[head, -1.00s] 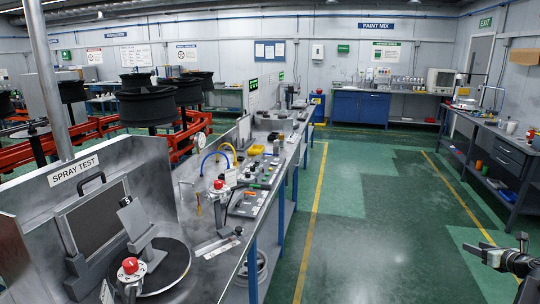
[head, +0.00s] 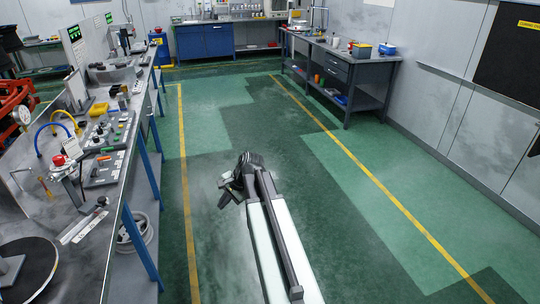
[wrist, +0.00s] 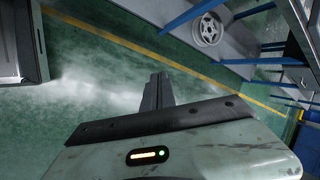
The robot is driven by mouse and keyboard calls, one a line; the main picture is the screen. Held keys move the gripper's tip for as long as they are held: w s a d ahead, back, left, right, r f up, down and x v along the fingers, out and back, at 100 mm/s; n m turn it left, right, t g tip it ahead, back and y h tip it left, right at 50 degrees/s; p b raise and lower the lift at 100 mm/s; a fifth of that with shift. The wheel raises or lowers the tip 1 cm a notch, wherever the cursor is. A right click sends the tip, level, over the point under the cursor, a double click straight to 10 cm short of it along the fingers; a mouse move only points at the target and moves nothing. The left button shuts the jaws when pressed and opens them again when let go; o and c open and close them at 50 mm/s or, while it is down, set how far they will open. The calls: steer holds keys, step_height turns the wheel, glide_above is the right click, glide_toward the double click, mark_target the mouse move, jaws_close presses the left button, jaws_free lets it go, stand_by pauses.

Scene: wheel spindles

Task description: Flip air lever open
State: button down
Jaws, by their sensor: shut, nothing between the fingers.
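A small yellow and red lever-like fitting (head: 43,185) stands at the left of the steel bench, below the blue hose (head: 45,140). It may be the air lever; it is too small to tell its position. My gripper (head: 226,190) is out over the green floor, to the right of the bench and well apart from the fitting. In the wrist view my gripper's fingers (wrist: 157,85) are together and empty, with only floor beyond them. The fitting does not show in the wrist view.
The bench (head: 85,250) runs along the left, with blue legs and a red-knobbed stand (head: 72,148). A pale wheel (head: 138,232) lies beneath it and also shows in the wrist view (wrist: 208,30). A dark workbench (head: 350,70) stands back right. The floor between is clear.

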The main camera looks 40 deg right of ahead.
steer(key=s+a+n+g+h, duration=0.1)
steer(key=s+a+n+g, duration=0.1)
steer(key=s+a+n, duration=0.4)
steer(key=s+a+f+n+g+h+p, duration=0.1)
steer(key=s+a+n, duration=0.5)
steer(key=a, duration=0.6)
steer(key=n+g+h, duration=0.1)
steer(key=n, duration=0.1)
steer(key=shift+s+a+f+n+g+h, duration=0.2)
steer(key=shift+a+f+n+g+h, duration=0.1)
steer(key=shift+a+n+g, duration=0.1)
steer(key=shift+d, duration=0.1)
